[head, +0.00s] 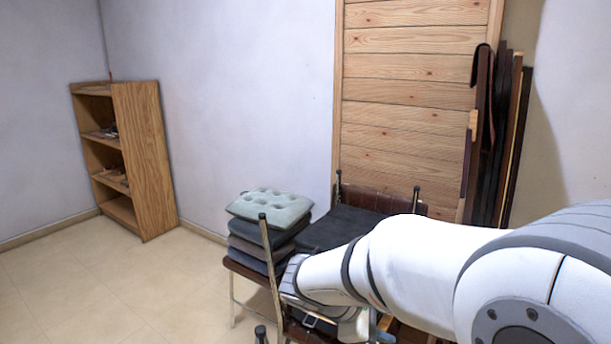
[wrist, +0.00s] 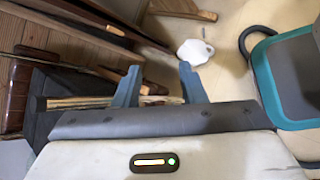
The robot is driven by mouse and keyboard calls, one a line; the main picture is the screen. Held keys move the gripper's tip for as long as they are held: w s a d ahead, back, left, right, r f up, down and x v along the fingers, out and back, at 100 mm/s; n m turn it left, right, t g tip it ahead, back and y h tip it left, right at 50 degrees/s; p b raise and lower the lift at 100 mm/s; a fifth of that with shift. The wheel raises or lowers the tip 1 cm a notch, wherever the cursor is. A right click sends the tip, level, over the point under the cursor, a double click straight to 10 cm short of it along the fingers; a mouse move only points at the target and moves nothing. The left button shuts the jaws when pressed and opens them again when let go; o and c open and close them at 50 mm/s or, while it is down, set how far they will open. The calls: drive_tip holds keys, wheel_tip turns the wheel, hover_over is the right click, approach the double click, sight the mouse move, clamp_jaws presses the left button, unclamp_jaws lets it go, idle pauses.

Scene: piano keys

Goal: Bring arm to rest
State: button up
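My white arm (head: 415,270) reaches in from the lower right of the head view, stretched leftward in front of the chairs. My gripper (wrist: 160,84) shows in the wrist view, with two blue-grey fingers apart and nothing between them. Beyond the fingers are pale floor, a white object (wrist: 195,52) and wooden pieces. In the head view the gripper is mostly hidden behind my arm, so its gap cannot be seen there. No piano keys can be made out.
Chairs with stacked cushions (head: 270,207) stand close behind my arm. A wooden bookshelf (head: 147,160) is at the far left. Dark boards (head: 497,140) lean at the right. A teal-edged grey object (wrist: 295,75) lies right in the wrist view. Floor at left is clear.

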drive_tip(key=s+r+m+y+p, duration=0.9)
drive_tip(key=s+r+m+p, duration=0.3)
drive_tip(key=r+m, duration=0.1)
drive_tip(key=shift+s+d+r+m, duration=0.25)
drive_tip(key=shift+s+r+m, duration=0.15)
drive_tip(key=shift+m, duration=0.4)
drive_tip(key=shift+c, duration=0.6)
idle(0.8)
